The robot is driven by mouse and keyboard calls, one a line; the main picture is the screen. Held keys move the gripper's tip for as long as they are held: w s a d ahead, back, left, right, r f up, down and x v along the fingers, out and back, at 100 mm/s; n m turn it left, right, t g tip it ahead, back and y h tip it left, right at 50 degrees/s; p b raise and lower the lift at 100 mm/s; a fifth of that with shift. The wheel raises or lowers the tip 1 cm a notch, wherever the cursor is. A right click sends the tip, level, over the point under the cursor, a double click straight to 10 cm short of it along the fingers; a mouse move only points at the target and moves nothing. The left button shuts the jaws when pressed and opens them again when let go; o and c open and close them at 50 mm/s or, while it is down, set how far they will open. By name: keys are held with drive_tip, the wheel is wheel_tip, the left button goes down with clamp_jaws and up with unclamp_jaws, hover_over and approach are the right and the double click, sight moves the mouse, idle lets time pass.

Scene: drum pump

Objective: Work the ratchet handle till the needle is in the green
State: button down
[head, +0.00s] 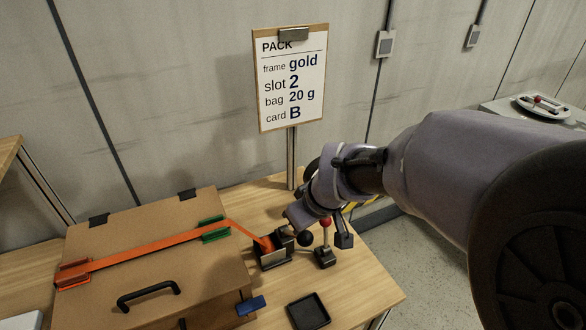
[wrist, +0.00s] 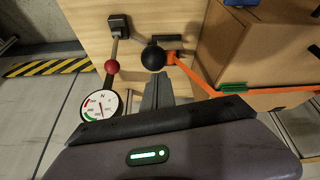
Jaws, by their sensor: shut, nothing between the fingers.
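The ratchet handle ends in a black ball knob (wrist: 153,58), which also shows in the head view (head: 304,239). Its ratchet block (head: 272,252) sits on the table, with an orange strap (head: 150,253) running from it across the box. My gripper (wrist: 155,82) is shut and empty, its fingertips close to the ball in the wrist view; I cannot tell whether they touch. The round gauge (wrist: 100,105) has a white face with red and green arcs at its left side; the needle is too small to read surely. In the head view my arm hides the gauge.
A red-knobbed lever (head: 326,222) stands right of the ratchet. The brown box (head: 200,278) with a black handle fills the left of the table. A black tray (head: 308,311) lies at the front. A sign (head: 291,90) stands behind.

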drive_tip(key=shift+s+d+f+g, duration=0.2)
drive_tip(key=shift+s+f+g, duration=0.1)
drive_tip(key=shift+s+f, duration=0.7)
drive_tip(key=w+a+r+p, duration=0.2)
drive_tip(key=w+r+p, duration=0.1)
drive_tip(key=w+r, duration=0.15)
drive_tip(key=s+d+r+p, duration=0.1)
drive_tip(key=s+d+r, duration=0.3)
drive_tip(key=s, duration=0.4)
drive_tip(key=shift+s+p, duration=0.4)
drive_tip(key=s+d+r+m+t, duration=0.1)
drive_tip(key=s+d+r+m, duration=0.2)
drive_tip(key=s+r+m, duration=0.3)
drive_tip(key=s+m, duration=0.5)
drive_tip(key=s, duration=0.2)
drive_tip(key=shift+r+t+h, duration=0.2)
drive_tip(key=shift+t+h, duration=0.1)
drive_tip(key=shift+t, duration=0.1)
drive_tip(key=shift+s, duration=0.1)
